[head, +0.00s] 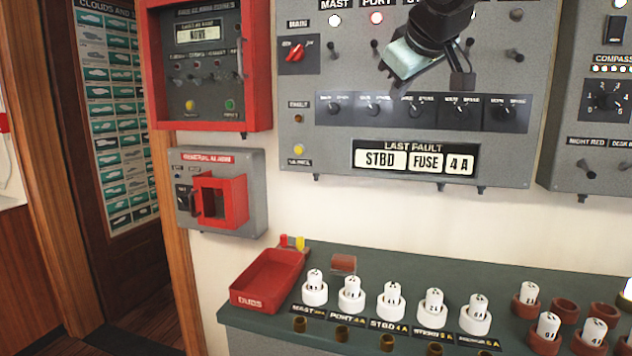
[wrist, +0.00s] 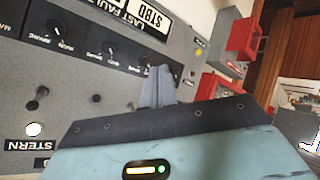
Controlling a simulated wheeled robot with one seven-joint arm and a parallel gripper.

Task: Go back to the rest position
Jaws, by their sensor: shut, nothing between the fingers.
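My gripper (wrist: 157,86) is shut and empty, with its two grey fingers together in the wrist view. In the head view my teal hand is raised in front of the upper part of the grey fuse panel (head: 340,150). It hides part of the panel's top row of labels, lamps and switches. Whether the fingers touch the panel cannot be told. The last-fault display (head: 415,160) reads STBD, FUSE, 4 A.
A counter (head: 262,326) runs below the panel. It carries a red DUDS tray (head: 254,300), several white fuses (head: 391,296) in labelled holders and brown sockets (head: 565,309). A general alarm box (head: 257,190) and a red-framed panel (head: 262,70) hang at left.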

